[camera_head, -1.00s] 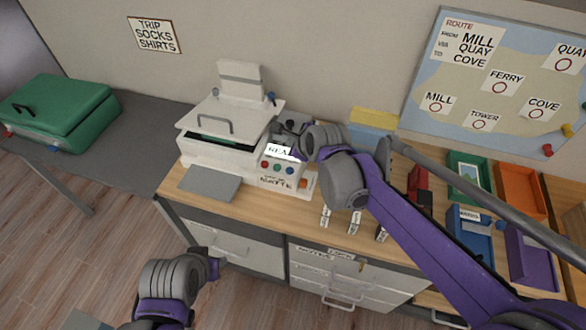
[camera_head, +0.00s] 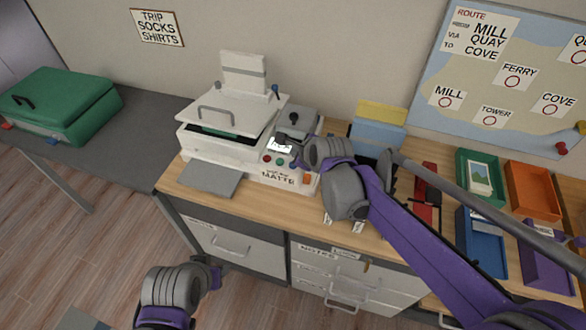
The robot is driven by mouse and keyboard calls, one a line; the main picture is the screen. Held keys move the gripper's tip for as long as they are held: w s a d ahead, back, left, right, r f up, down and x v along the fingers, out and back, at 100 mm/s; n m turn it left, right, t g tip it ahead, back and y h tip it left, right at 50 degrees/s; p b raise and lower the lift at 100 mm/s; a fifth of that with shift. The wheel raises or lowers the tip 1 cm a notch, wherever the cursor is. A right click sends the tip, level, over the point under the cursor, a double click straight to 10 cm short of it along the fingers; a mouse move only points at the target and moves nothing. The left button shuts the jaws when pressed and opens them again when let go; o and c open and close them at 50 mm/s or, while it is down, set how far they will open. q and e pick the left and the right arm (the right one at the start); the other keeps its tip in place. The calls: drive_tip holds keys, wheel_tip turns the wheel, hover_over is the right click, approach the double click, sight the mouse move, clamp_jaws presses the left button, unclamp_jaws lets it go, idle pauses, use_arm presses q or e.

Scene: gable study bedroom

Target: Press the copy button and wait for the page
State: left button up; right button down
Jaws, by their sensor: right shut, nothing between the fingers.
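The white copier (camera_head: 225,150) stands on the wooden desk with its lid raised. Its front panel, lettered "MATTE", carries red (camera_head: 267,157) and green (camera_head: 280,161) buttons, a partly covered one beside them, and an orange one (camera_head: 307,179). A small lit display (camera_head: 280,145) sits above them; its text is too small to read. The grey tray (camera_head: 209,179) at the copier's front is bare. My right gripper (camera_head: 290,142) is shut and empty over the panel, close to the display; contact cannot be told. My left gripper (camera_head: 214,274) is low in front of the drawers, its jaws unclear.
Blue and yellow folders (camera_head: 378,128) stand behind my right arm. A red stapler-like object (camera_head: 428,190) and coloured trays (camera_head: 533,190) fill the desk's right side. A green case (camera_head: 60,105) lies on the grey table at left. Drawers (camera_head: 350,280) are below the desk.

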sight(295, 168)
use_arm(q)
drive_tip(key=shift+s+f+b, duration=0.15)
drive_tip(key=shift+f+b, duration=0.4)
drive_tip(key=shift+f, duration=0.4)
use_arm(e)
drive_tip(key=shift+f, duration=1.3)
use_arm(q)
drive_tip(key=shift+f, duration=0.1)
use_arm(e)
drive_tip(key=shift+f, duration=0.15)
use_arm(q)
drive_tip(key=shift+f+b, duration=0.15)
drive_tip(key=shift+b, duration=0.15)
use_arm(e)
drive_tip(key=shift+f, duration=0.25)
